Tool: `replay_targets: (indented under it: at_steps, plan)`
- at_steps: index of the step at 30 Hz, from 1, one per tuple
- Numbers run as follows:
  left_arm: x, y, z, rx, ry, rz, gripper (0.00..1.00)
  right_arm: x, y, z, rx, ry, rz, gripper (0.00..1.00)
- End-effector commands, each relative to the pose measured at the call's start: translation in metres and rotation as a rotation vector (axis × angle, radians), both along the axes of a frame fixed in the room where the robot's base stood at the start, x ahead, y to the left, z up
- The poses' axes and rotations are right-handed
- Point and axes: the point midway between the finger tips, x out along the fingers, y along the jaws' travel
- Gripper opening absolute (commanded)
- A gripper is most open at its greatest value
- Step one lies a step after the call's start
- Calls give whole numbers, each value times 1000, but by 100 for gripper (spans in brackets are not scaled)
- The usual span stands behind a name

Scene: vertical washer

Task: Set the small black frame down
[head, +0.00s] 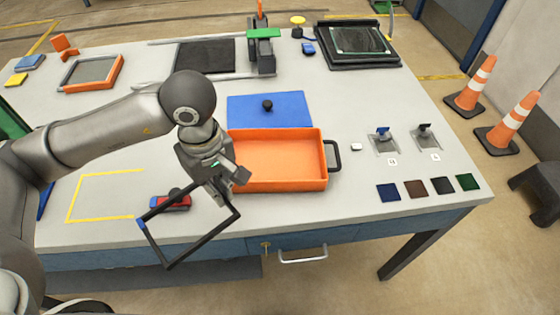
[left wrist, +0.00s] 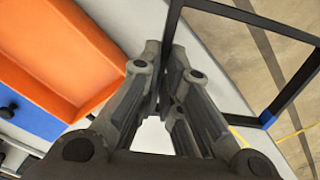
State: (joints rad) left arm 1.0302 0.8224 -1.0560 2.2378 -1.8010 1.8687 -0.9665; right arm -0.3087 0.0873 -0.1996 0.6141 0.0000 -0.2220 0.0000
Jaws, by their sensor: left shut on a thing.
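The small black frame (head: 204,241) is a thin, open rectangle with a blue corner. My left gripper (head: 230,183) is shut on one side of it, near the front edge of the table. The frame hangs tilted in the head view, its lower part overlapping the table's front edge and drawer front. In the left wrist view the frame (left wrist: 250,19) extends to the right of the closed fingers (left wrist: 168,75), with floor showing through it. My right gripper is not in view.
An orange tray (head: 325,158) with a black handle stands right beside my left gripper. A red and blue item (head: 178,203) lies behind the frame. A yellow taped outline (head: 72,197) marks clear table at the left. Several coloured squares (head: 415,187) lie at the right.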

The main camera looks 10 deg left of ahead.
Motion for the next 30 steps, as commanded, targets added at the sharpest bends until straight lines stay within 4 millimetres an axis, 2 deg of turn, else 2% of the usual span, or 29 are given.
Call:
replay_targets:
  at_steps: [8,22,30]
  plan:
    - [1,-11,13,-2,-4,598,0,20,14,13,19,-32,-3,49]
    - [0,-28,31,-6,-7,1618,0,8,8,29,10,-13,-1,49]
    - [-1,-37,41,-6,-3,2177,0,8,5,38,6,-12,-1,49]
